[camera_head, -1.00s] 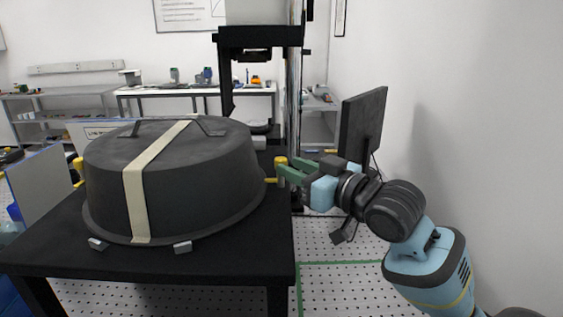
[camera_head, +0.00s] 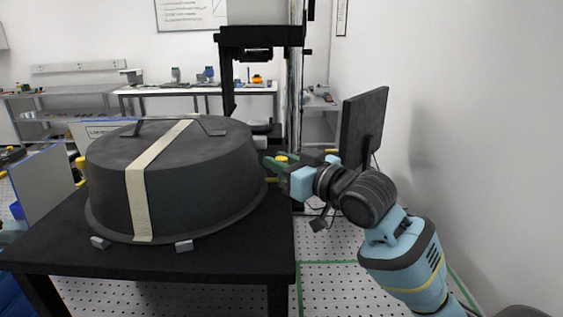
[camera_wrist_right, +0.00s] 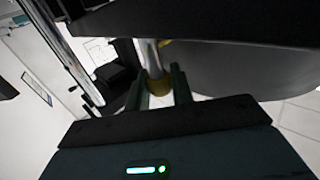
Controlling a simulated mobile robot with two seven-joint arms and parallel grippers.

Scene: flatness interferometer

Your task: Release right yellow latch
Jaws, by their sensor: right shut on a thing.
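The right yellow latch (camera_head: 281,159) stands at the right side of the large dark round cover, near the table's right edge. My right gripper (camera_head: 280,165) reaches in from the right with its green fingers at the latch. In the right wrist view the two fingers (camera_wrist_right: 162,92) are on either side of the yellow latch (camera_wrist_right: 158,84), shut on it. The dark cover (camera_head: 180,190) with a cream strip over its top sits on the black table. Another yellow latch (camera_head: 80,166) shows at the cover's left side. My left gripper is not in view.
The black table (camera_head: 235,248) holds the cover, with small grey blocks (camera_head: 184,246) at its front. A vertical column (camera_head: 296,90) rises behind the latch. Floor at the right is mostly clear.

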